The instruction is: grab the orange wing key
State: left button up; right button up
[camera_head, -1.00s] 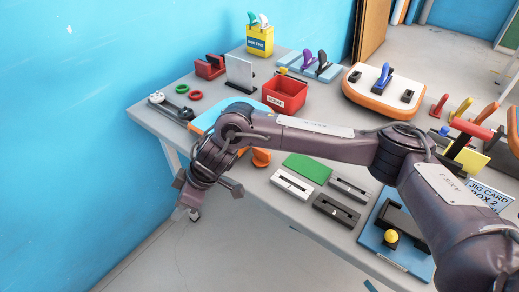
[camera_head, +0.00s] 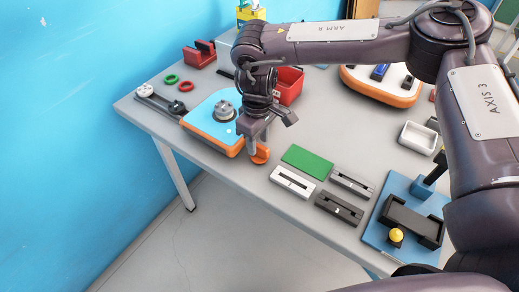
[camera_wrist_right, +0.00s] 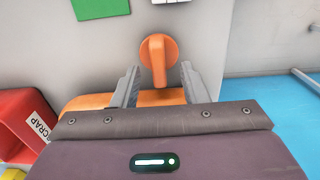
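The orange wing key (camera_head: 260,155) lies on the grey table beside the front corner of the blue-topped orange board. In the right wrist view the key (camera_wrist_right: 157,52) shows a round base with a raised wing, between and just beyond the fingertips. My right gripper (camera_head: 257,147) is over the key, pointing down, and hides part of it in the head view. In the right wrist view the right gripper (camera_wrist_right: 160,88) has its fingers apart on either side of the key, with gaps visible. My left gripper is not in view.
The inflatable board (camera_head: 202,117) with a grey valve stands just left of the key. A green pad (camera_head: 307,161), a white slotted block (camera_head: 292,182) and dark slotted blocks (camera_head: 339,207) lie to the right. A red scrap bin (camera_head: 290,86) stands behind my arm.

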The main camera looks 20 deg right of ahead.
notch_tip(320, 180, down, 2)
jog(key=shift+w+f, duration=0.15)
jog(key=shift+f, duration=0.2)
jog(key=shift+c, duration=0.9)
grip_shut()
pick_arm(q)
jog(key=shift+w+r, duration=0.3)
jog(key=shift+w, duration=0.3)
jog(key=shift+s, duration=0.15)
pick_arm(e)
jog(key=shift+r, duration=0.1)
